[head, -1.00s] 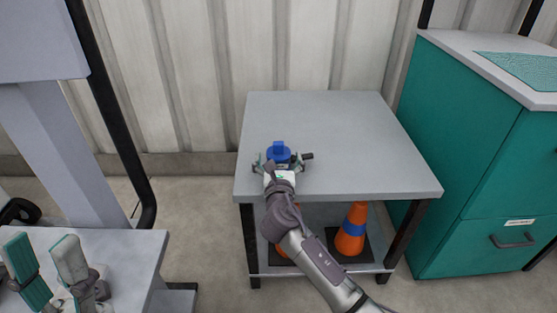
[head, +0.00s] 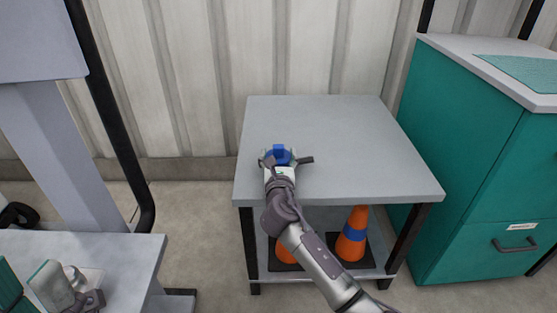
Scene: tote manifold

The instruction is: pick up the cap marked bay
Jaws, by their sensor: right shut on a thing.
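A blue cap (head: 279,151) with a raised grip on top is at the front left of the grey table (head: 350,135). No marking on it can be read from here. My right gripper (head: 279,157) is shut on the blue cap, and its wrist and fingers hide the near side. I cannot tell whether the cap touches the tabletop. My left gripper (head: 50,290) is only partly in view at the lower left corner, far from the cap, and its fingertips are cut off or unclear.
Orange cones with blue bands (head: 352,235) stand on the table's lower shelf. A green cabinet (head: 470,150) with a pale top is close on the right. A ribbed wall (head: 320,50) is behind. The rest of the tabletop is clear.

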